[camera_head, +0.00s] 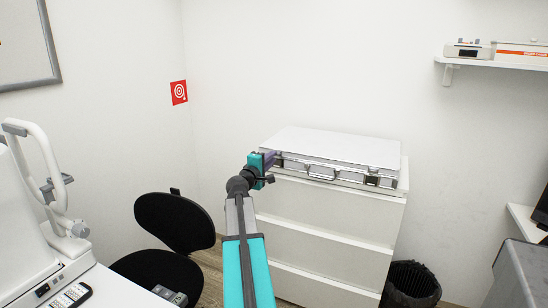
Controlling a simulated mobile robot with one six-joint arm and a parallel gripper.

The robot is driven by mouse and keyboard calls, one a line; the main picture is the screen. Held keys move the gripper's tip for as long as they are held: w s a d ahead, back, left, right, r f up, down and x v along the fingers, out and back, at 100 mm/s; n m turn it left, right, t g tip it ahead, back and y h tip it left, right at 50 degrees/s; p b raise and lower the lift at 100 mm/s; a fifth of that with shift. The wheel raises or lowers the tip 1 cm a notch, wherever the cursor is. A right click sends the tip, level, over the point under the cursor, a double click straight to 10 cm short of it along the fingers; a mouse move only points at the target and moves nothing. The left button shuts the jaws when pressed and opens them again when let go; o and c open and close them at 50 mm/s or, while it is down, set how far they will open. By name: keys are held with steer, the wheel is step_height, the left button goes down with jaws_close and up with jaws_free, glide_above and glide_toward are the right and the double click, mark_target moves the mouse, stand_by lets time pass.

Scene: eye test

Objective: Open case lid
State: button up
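A white case (335,145) with a metal-trimmed edge lies flat on top of a white chest of drawers (325,212). Its lid looks shut. The front side faces me, with a handle (322,171) in the middle and a dark latch (371,180) towards the right. My gripper (272,159) is at the case's left front corner, close to the lid edge. Contact cannot be made out. The fingertips are small and partly hidden by my wrist, so whether they are apart or closed does not show.
A black chair (173,222) stands left of the chest, by a white desk with an eye-test machine (30,200). A black bin (410,285) is at the chest's right foot. A wall shelf (490,64) hangs at upper right. The space above the case is clear.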

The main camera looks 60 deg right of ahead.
steer(key=shift+w+d, duration=0.1)
steer(key=shift+d, duration=1.3)
jaws_close()
steer(key=shift+r+p, duration=0.2)
steer(key=shift+p, duration=0.15)
stand_by(0.5)
